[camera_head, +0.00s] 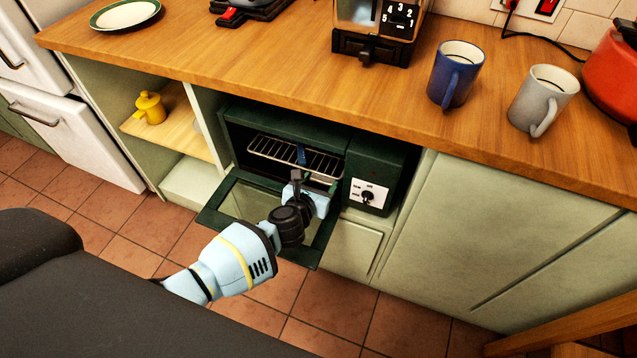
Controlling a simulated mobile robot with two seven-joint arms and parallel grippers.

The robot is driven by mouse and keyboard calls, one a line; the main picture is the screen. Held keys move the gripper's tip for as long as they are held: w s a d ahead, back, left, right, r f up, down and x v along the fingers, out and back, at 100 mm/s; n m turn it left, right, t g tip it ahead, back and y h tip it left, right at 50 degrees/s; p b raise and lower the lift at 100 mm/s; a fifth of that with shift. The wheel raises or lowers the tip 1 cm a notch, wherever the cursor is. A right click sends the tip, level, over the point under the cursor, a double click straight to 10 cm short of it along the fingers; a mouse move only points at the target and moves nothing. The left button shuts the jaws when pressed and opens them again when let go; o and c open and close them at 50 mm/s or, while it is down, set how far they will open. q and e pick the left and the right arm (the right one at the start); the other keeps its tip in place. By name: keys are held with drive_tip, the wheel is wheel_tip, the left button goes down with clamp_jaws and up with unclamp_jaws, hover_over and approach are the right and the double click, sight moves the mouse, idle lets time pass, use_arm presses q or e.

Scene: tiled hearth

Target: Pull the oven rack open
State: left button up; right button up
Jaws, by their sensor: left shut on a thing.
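The dark green oven (376,168) is built in under the wooden counter. Its door (226,207) is folded down and open. The wire oven rack (272,150) shows inside the oven opening. My left gripper (304,170) is at the rack's front edge, above the open door, and is shut on the rack. The gripper hides part of the rack's front right and part of the door. My right gripper is not in view.
A blue mug (453,80), a grey mug (537,105), a red pot (612,75) and a green-rimmed plate (125,14) stand on the counter (300,75) above. A yellow pot (149,108) sits on the open shelf to the left. Tiled floor is clear in front.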

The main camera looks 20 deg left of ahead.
use_arm(q)
drive_tip(key=shift+s+p, duration=0.3)
drive_tip(key=shift+s, duration=0.15)
drive_tip(key=s+p, duration=0.2)
drive_tip(key=s, duration=0.4)
drive_tip(key=shift+a+r+p, duration=0.1)
drive_tip(key=shift+p, duration=0.2)
drive_tip(key=s+p, duration=0.1)
drive_tip(key=s, duration=0.8)
drive_tip(key=shift+s+a, duration=0.1)
drive_tip(key=shift+a, duration=0.1)
drive_tip(key=o, duration=1.3)
drive_tip(key=shift+o, duration=0.4)
